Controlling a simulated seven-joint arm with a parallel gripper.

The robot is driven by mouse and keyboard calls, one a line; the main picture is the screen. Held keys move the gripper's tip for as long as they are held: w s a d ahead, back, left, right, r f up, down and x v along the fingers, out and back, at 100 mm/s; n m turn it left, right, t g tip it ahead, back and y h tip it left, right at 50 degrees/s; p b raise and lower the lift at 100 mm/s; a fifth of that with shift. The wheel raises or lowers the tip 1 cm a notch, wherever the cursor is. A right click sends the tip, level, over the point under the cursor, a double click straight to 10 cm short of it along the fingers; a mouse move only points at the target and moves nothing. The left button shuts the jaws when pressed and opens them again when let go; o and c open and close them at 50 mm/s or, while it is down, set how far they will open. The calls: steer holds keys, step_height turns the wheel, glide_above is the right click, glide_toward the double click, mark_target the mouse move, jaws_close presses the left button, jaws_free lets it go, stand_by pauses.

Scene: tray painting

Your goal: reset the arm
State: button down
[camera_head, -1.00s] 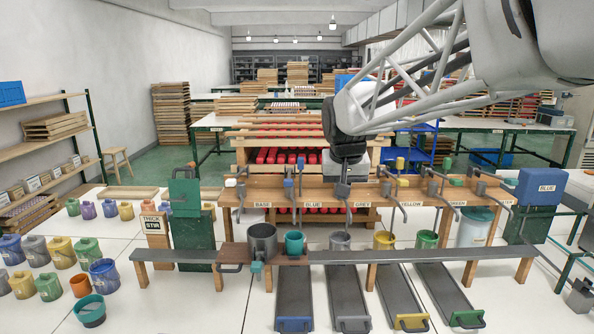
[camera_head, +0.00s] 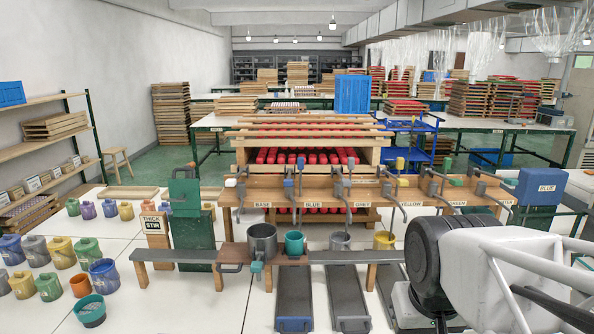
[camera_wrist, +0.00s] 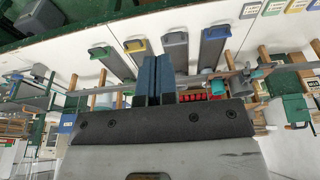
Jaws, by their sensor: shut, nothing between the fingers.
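My gripper (camera_wrist: 153,62) is shut and empty in the wrist view, its two dark blue fingers side by side. In the head view my arm is folded at the lower right, its dark wrist (camera_head: 428,268) in front of the right end of the tap bench (camera_head: 290,195); the fingers are hard to make out there. The wrist view looks upside down over the long grey slides, apart from the fingers.
On the front shelf (camera_head: 190,256) stand a large grey pot (camera_head: 262,242), a teal cup (camera_head: 294,245), a grey cup (camera_head: 340,242) and a yellow cup (camera_head: 384,241). Several coloured pots stand on the white table at left. My arm hides the shelf's right end.

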steer(key=shift+s+d+f, duration=0.1)
steer(key=shift+s+f, duration=0.3)
steer(key=shift+s, duration=0.25)
steer(key=shift+s+d+f, duration=0.1)
steer(key=shift+s+f, duration=0.25)
steer(key=shift+s, duration=0.25)
stand_by(1.2)
steer(key=w+a+r, duration=0.2)
steer(key=w+r, duration=0.3)
steer(key=w, duration=0.5)
steer(key=w+a+r, duration=0.3)
steer(key=w+r, duration=0.1)
steer(key=w, duration=0.5)
steer(key=w+a+r, duration=0.2)
steer(key=w+r, duration=0.3)
steer(key=w, duration=0.5)
steer(key=w+a+r, duration=0.1)
steer(key=w+a, duration=0.3)
steer(key=w, duration=0.5)
steer(key=w+a+r, duration=0.1)
steer(key=w+a, duration=0.4)
steer(key=w, duration=0.4)
steer(key=w+a+r+t, duration=0.1)
steer(key=w+a, duration=0.4)
steer(key=w, duration=0.4)
steer(key=shift+a, duration=0.15)
steer(key=shift+s, duration=0.1)
